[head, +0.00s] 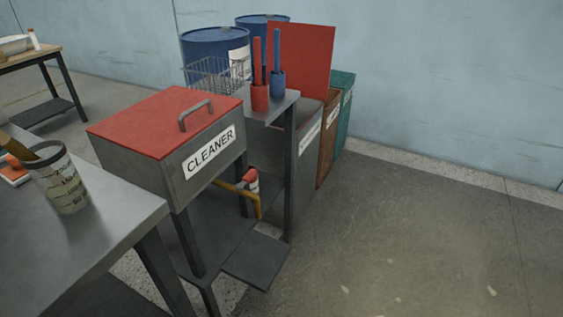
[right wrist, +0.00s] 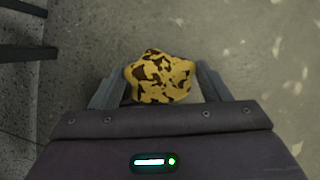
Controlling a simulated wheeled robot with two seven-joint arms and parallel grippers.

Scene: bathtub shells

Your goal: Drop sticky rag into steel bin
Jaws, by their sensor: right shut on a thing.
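The sticky rag (right wrist: 158,80) is a crumpled yellow cloth with dark brown blotches. In the right wrist view my right gripper (right wrist: 164,77) is shut on it, with a finger on either side, above grey floor. In the head view a grey bin (head: 307,160), which looks like the steel bin, stands beyond the cleaner unit. Its red lid (head: 304,62) stands raised; its inside is hidden and its label is too small to read. Neither gripper shows in the head view, so the distance from the rag to the bin cannot be seen.
A red-topped cleaner box (head: 165,120) and a small shelf with red and blue cups (head: 260,97) stand before the bin. Brown (head: 328,140) and teal (head: 345,115) bins stand beyond it. A metal table (head: 80,235) is at left. Floor at right is clear.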

